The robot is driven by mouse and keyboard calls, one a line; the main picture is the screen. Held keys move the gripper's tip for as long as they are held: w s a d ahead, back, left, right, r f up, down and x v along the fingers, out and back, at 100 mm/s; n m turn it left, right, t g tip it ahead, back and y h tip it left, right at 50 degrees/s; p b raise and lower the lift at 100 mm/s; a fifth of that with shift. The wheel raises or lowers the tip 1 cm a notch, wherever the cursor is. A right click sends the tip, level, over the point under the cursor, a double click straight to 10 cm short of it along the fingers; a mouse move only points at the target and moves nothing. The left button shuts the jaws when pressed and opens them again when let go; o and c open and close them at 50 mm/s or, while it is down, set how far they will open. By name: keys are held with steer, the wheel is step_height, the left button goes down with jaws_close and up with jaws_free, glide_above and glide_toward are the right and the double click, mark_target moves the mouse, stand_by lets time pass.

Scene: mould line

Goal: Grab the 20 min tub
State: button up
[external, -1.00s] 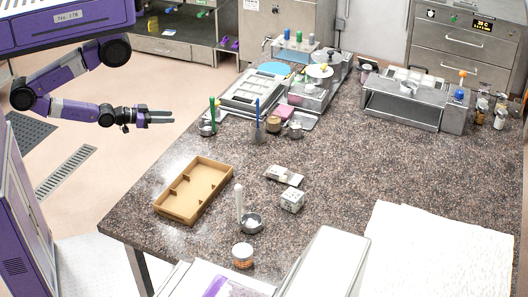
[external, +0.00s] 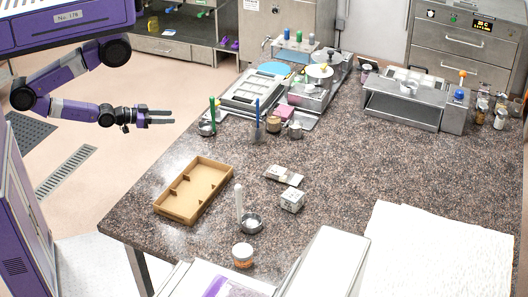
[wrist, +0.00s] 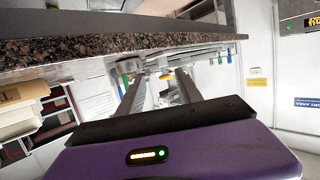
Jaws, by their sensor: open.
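My gripper (external: 172,117) is open and empty, held out over the floor beyond the left edge of the table. In the wrist view its two fingers (wrist: 161,76) are apart with nothing held between them. A small white tub with an orange band (external: 243,256) stands on the table near the front, far from my gripper. No "20 min" writing is legible, so I cannot tell whether this is the named tub. Small round containers (external: 273,125) also stand by the equipment at the back; their labels cannot be read.
The speckled stone table (external: 345,165) has much bare surface in its middle. Equipment (external: 405,110) lines the back.

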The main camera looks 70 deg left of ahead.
steer(key=o, duration=0.7)
steer(key=shift+c, duration=0.2)
